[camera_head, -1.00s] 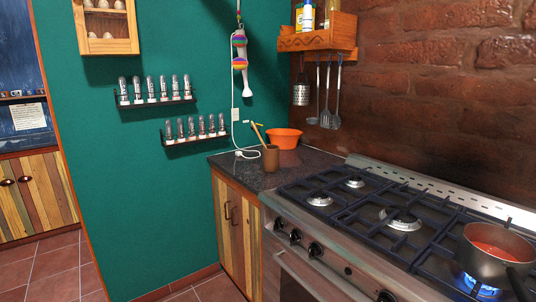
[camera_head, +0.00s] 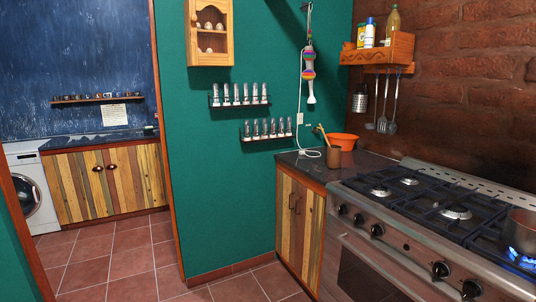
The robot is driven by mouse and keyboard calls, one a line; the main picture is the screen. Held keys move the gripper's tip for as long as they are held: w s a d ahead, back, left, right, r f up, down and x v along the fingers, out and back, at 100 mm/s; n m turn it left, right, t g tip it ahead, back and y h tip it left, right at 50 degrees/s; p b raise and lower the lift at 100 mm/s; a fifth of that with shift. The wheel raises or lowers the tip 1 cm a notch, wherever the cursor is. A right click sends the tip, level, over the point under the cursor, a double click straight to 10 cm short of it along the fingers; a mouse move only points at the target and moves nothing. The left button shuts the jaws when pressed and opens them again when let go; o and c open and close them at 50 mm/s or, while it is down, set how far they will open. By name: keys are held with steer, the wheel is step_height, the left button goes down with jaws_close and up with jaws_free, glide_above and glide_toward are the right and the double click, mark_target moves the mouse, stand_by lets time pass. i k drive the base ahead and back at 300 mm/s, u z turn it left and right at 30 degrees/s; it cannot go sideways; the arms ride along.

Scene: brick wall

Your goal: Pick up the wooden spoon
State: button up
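A wooden spoon (camera_head: 322,132) stands tilted in a brown cup (camera_head: 333,157) on the dark corner counter (camera_head: 301,163). Only its upper part shows; the lower end is hidden inside the cup. An orange bowl (camera_head: 343,140) sits right behind the cup. My gripper is not in view.
A stove (camera_head: 420,221) stands right of the counter, with a pot (camera_head: 520,231) over a lit blue flame. Shelves of jars (camera_head: 265,130) and a wall cabinet (camera_head: 209,32) hang on the green wall. Utensils (camera_head: 382,105) hang above the stove. Tiled floor (camera_head: 119,262) is open at the left, through a doorway.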

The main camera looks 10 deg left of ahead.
mark_target(329, 145)
steer(key=u, duration=0.7)
steer(key=i, duration=0.7)
steer(key=u, duration=0.55)
steer(key=i, duration=2)
steer(key=z, duration=0.6)
steer(key=i, duration=1.45)
steer(key=z, duration=0.7)
